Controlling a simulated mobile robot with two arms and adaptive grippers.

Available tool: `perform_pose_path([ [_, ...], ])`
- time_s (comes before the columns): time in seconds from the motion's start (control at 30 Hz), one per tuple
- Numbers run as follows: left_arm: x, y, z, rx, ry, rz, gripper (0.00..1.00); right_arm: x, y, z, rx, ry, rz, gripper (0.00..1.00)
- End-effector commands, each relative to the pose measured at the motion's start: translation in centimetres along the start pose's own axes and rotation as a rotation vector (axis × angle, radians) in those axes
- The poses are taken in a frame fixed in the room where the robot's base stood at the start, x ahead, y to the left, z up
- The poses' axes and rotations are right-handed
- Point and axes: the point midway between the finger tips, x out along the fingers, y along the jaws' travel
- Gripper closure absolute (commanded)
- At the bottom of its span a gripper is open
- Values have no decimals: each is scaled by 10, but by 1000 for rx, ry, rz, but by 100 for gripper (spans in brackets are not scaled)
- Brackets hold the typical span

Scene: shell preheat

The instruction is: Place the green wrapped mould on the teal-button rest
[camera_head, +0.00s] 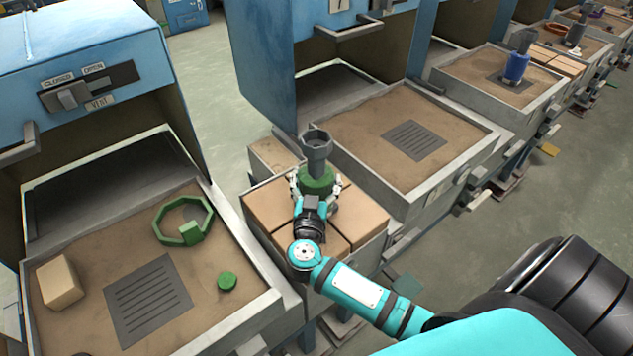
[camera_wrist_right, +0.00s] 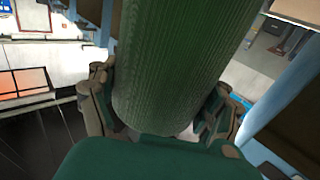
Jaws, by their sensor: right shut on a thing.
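The green wrapped mould (camera_head: 318,182) stands upright, with a dark grey cup-like top above its green band. My right gripper (camera_head: 314,196) is shut around the green band, over the tan blocks between two stations. In the right wrist view the green ribbed wrap (camera_wrist_right: 180,70) fills the middle between the fingers. I cannot tell whether the mould touches the blocks. I cannot make out a teal button. Slotted dark grilles lie on the near left bench (camera_head: 148,300) and the middle bench (camera_head: 415,140); both are bare. My left gripper is not in view.
A green ring (camera_head: 183,221), a green disc (camera_head: 227,281) and a tan block (camera_head: 59,282) lie on the left bench. A blue wrapped mould (camera_head: 516,68) stands on a farther bench. Raised rims edge the benches. Blue hoods (camera_head: 90,65) overhang their backs.

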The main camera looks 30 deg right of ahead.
Motion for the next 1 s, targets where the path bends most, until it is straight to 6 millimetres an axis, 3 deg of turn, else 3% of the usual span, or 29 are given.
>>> perform_pose_path([
  [0.37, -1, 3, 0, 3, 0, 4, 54, 0, 0, 2, 1, 4, 0, 74],
  [0.4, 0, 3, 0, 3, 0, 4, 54, 0, 0, 4, 0, 1, 0, 17],
  [0.53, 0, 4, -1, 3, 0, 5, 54, 0, 0, 4, 0, 1, 0, 0],
  [0.87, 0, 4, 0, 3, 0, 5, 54, 0, 0, 0, 1, 2, -1, 0],
  [1.0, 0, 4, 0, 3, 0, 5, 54, -18, 0, 2, 1, -2, -3, 0],
])
